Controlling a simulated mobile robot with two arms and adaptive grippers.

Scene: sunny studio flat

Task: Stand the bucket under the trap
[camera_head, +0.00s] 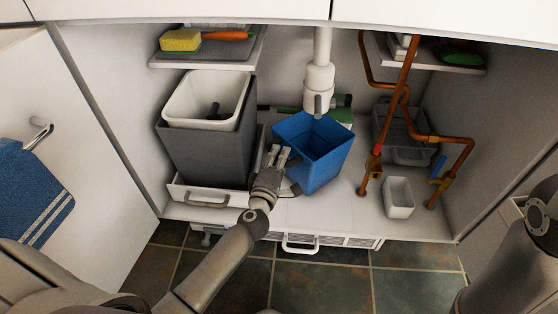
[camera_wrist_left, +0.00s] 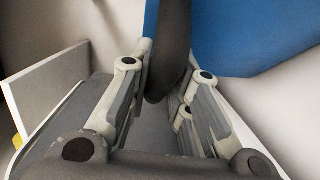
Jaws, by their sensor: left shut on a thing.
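The blue bucket (camera_head: 322,172) is inside the cabinet, just below and in front of the white trap (camera_head: 319,83) in the head view. Its open top faces up, and it looks slightly tilted. I cannot tell whether its base touches the cabinet floor. My left gripper (camera_head: 275,160) is at the bucket's left side, shut on its dark handle grip (camera_wrist_left: 168,45). The bucket's blue wall (camera_wrist_left: 245,35) fills the upper right of the left wrist view. My right gripper is out of view.
A grey bin with a white liner (camera_head: 205,98) stands on a pull-out at left. Copper pipes (camera_head: 405,95), a grey crate (camera_head: 400,153) and a small white container (camera_head: 398,198) are at right. Shelves above hold a sponge (camera_head: 180,40) and brushes.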

